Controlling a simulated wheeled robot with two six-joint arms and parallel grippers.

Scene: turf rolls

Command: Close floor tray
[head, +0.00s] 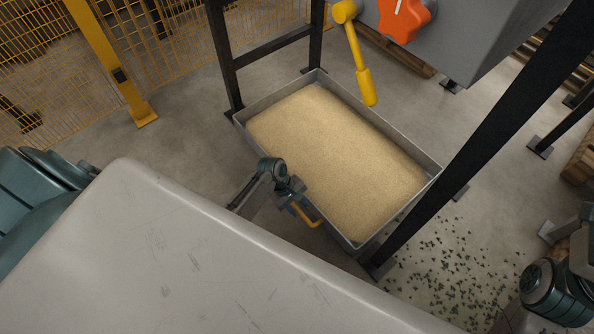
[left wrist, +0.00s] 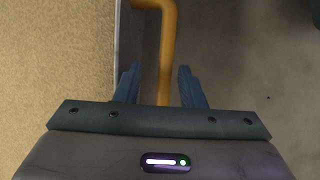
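The floor tray (head: 385,120) is a shallow grey metal tray full of sand-coloured grains. It lies low between the dark legs of a frame and sticks out toward me. Its yellow handle (head: 306,214) is on the near side. My left gripper (head: 297,204) is at this handle. In the left wrist view, the handle (left wrist: 167,50) runs between the two blue fingers of the left gripper (left wrist: 160,88), which are apart with gaps beside it. The tray wall (left wrist: 128,45) shows just left of the handle. Of my right arm, only a part shows at the lower right; its gripper is out of view.
A grey machine body (head: 475,35) with an orange knob (head: 404,18) and a yellow lever (head: 361,65) hangs over the tray's far side. Dark frame legs (head: 480,135) flank the tray. Green scraps (head: 450,270) litter the floor at right. A yellow mesh fence (head: 50,70) stands at left.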

